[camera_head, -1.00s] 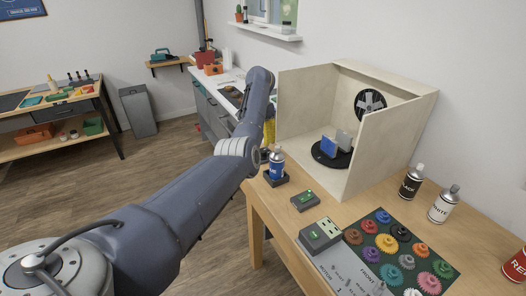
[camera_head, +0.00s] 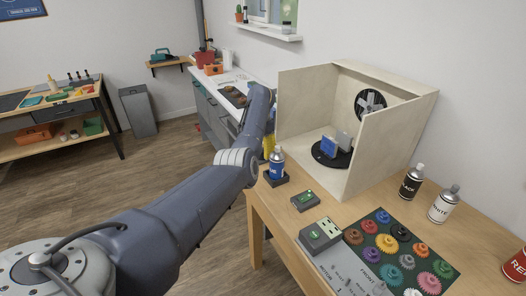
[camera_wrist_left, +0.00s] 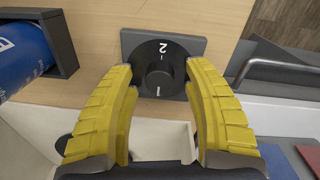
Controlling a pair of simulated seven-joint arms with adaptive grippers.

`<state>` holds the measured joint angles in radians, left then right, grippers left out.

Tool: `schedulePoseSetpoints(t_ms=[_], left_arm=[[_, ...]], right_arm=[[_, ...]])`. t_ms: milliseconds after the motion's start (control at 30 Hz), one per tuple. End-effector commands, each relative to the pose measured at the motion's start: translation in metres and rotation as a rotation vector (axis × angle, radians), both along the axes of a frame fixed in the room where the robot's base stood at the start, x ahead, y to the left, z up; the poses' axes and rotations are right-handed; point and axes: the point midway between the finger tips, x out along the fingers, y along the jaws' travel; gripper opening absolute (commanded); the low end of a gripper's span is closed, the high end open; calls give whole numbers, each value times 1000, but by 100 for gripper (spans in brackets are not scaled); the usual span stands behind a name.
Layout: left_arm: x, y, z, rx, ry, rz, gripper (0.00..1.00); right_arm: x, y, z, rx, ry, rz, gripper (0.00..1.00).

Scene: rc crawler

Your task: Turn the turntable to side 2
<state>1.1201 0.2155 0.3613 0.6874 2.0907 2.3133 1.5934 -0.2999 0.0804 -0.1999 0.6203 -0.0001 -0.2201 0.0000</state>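The black turntable (camera_head: 329,160) lies on the floor of a pale wooden booth (camera_head: 397,125), bearing a blue part (camera_head: 328,146) and a grey part (camera_head: 344,140). In the left wrist view, a round black dial (camera_wrist_left: 173,58) with a raised centre knob (camera_wrist_left: 158,83) sits on a dark square plate (camera_wrist_left: 130,42). It is marked 2 at the top and 1 at the bottom. My left gripper (camera_wrist_left: 160,69) is open, its yellow fingers on either side of the dial. In the head view only a bit of yellow finger (camera_head: 268,143) shows beside the booth's left wall. My right gripper is out of view.
A blue spray can (camera_head: 277,163) stands in a dark holder at the table's left edge, near my left gripper. A gear board (camera_head: 400,252) and small grey boxes lie in front.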

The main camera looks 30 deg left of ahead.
Motion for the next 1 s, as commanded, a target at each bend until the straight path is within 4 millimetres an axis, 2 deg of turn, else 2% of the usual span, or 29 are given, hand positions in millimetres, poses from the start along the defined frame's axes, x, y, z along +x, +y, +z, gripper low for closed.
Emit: schedulePoseSetpoints(t_ms=[67,400,833,1000], left_arm=[[0,0,0,0,0,0,40],[0,0,0,1,0,0,0],[1,0,1,1,-3,-8,0],[1,-1,2,0,-3,-60,0]], right_arm=[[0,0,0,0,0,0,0],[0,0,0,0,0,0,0],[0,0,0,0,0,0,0],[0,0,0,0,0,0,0]])
